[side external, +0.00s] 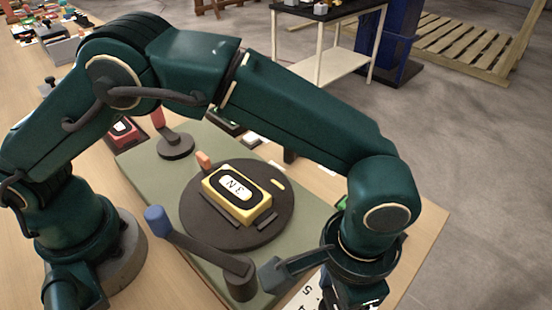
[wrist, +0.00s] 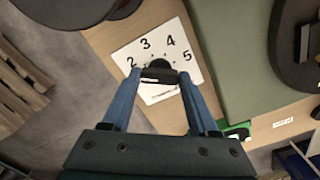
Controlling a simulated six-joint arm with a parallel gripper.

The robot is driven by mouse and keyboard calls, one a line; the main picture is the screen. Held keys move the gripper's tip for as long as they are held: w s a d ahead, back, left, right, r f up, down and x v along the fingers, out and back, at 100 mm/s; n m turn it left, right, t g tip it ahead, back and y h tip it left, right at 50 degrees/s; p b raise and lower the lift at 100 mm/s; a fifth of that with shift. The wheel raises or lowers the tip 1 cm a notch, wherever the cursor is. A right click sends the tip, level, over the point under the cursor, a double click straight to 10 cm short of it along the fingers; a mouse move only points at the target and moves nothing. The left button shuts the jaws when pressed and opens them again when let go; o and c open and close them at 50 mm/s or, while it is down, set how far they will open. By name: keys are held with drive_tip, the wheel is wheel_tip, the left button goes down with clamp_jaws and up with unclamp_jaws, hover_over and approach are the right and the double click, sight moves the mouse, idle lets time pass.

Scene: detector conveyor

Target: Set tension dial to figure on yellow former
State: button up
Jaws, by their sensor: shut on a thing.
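The yellow former (side external: 262,212) lies on a dark round turntable (side external: 197,222) in the side view. Its white label shows a figure and an N, turned from upright; the figure looks like 3 or 2, not certain. The tension dial's white plate (wrist: 128,56) shows 2, 3, 4 and 5 in the wrist view; its corner shows in the side view (side external: 304,294). My gripper (wrist: 159,76) is shut on the dial's dark knob (wrist: 157,65), its blue fingers on either side. The knob's pointer is hard to make out, so its setting cannot be told.
A lever with a blue knob (side external: 158,218) reaches across the green base (side external: 150,170) in front of the turntable. A red former (side external: 122,131) stands at the back left. A green item (wrist: 238,131) lies near the dial.

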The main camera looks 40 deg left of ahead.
sight(334, 302)
drive_tip(key=m, duration=0.5)
drive_tip(key=shift+m, duration=0.3)
drive_tip(key=m, duration=0.5)
drive_tip(key=shift+m, duration=0.3)
drive_tip(key=o, duration=1.4)
drive_tip(key=shift+r, duration=0.15)
drive_tip(key=shift+r, duration=2.45)
